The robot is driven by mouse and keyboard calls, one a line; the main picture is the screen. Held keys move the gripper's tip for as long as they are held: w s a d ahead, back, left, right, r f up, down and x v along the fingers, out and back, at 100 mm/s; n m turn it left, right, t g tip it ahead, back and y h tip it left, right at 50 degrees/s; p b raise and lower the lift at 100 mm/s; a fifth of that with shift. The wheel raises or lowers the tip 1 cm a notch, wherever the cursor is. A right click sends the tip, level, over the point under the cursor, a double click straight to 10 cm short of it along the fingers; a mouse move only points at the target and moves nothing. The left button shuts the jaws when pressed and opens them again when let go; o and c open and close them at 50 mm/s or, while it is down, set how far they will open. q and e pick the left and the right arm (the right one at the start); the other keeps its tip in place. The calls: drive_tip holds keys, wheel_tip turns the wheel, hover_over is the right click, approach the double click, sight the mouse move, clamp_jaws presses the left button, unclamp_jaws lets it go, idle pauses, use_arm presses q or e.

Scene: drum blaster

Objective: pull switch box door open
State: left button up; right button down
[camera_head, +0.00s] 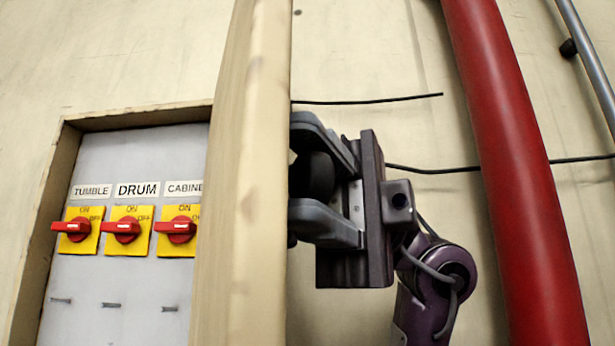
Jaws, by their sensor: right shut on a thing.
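The switch box (62,165) is set in the wall at the left. Its cream door (243,180) stands swung out, seen nearly edge-on, and covers the right part of the box. Inside, a grey panel (120,270) shows red switches on yellow plates, labelled TUMBLE, DRUM and CABINE. My right gripper (302,178) is on the right of the door, at its outer face. Its two grey fingers are closed around a dark round knob (314,176) at the door. The fingertips are partly hidden by the door edge. My left gripper is not in view.
A thick red pipe (520,180) runs down the wall to the right of my right arm. A thin grey pipe (590,65) is at the far upper right. Thin black cables (450,170) cross the wall behind my gripper. The space in front of the panel is clear.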

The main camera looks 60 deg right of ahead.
drive_tip(key=shift+a+f, duration=0.1)
drive_tip(key=shift+f, duration=0.05)
drive_tip(key=c, duration=1.5)
unclamp_jaws()
drive_tip(key=o, duration=0.4)
drive_tip(key=shift+w+a, duration=0.1)
drive_tip(key=shift+a, duration=0.05)
drive_tip(key=w+d, duration=0.1)
drive_tip(key=d, duration=0.6)
drive_tip(key=shift+w+d, duration=0.25)
drive_tip(key=shift+d, duration=0.1)
